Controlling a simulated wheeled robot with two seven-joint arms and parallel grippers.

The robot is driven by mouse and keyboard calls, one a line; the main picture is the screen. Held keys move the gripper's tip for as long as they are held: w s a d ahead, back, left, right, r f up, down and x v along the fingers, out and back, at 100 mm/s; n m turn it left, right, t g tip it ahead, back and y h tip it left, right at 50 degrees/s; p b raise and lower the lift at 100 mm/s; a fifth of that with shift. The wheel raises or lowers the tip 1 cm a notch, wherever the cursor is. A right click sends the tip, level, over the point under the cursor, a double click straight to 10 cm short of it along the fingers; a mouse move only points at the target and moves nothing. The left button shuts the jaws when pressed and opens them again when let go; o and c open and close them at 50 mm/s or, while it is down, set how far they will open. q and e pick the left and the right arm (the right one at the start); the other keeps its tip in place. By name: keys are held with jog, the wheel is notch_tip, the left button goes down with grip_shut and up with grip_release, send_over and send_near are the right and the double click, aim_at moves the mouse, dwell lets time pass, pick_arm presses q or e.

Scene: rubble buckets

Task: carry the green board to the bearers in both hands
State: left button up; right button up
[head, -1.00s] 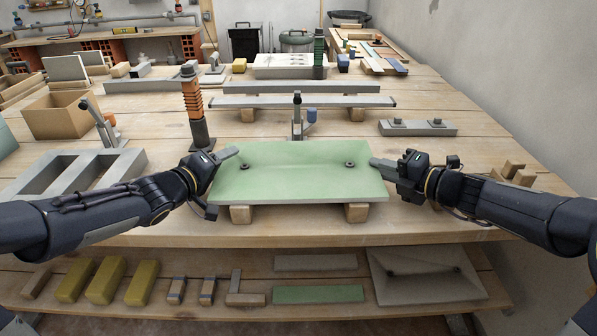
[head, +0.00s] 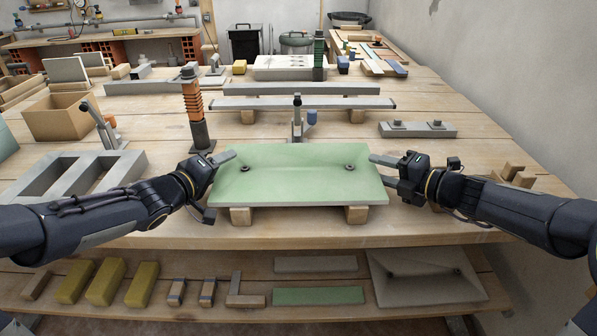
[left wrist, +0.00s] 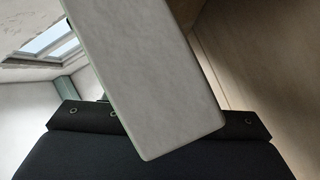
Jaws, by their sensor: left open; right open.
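The green board (head: 297,180) lies flat on two short wooden blocks, (head: 241,215) and (head: 357,214), near the table's front edge. Two dark round fittings show on its top. My left gripper (head: 219,186) is open at the board's left end, one finger over its top edge. My right gripper (head: 379,170) is open at the right end, one finger close to the top right corner; I cannot tell contact. Two long grey bars, (head: 300,103) and (head: 300,88), lie behind, apparently the bearers. A pale grey slab (left wrist: 150,80) fills the left wrist view; I cannot tell what it is.
A small stand (head: 298,122) is just behind the board. An orange-and-black post (head: 193,110) stands behind my left gripper. A grey frame (head: 75,175) is at left, a grey block (head: 417,129) at right. Bare table lies to the right.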

pick_arm(q)
jog(key=shift+s+a+f+p, duration=0.1)
jog(key=shift+s+a+p, duration=0.4)
jog(key=shift+s, duration=0.55)
jog(key=shift+s+a+p, duration=0.45)
jog(key=shift+s+p, duration=0.05)
jog(key=shift+s, duration=0.5)
jog(key=shift+s+a+f+p, duration=0.1)
jog(key=shift+s+a+p, duration=0.4)
jog(key=shift+s, duration=0.55)
pick_arm(e)
jog(key=shift+r, duration=1.65)
pick_arm(q)
jog(key=shift+r+p, duration=1.05)
jog(key=shift+r, duration=0.05)
pick_arm(e)
jog(key=shift+s+d+f, duration=0.15)
jog(key=shift+s+d, duration=1.1)
jog(key=shift+d, duration=0.15)
jog(key=shift+s+d+f, duration=0.1)
jog(key=shift+s+d, duration=1.15)
jog(key=shift+d, duration=0.1)
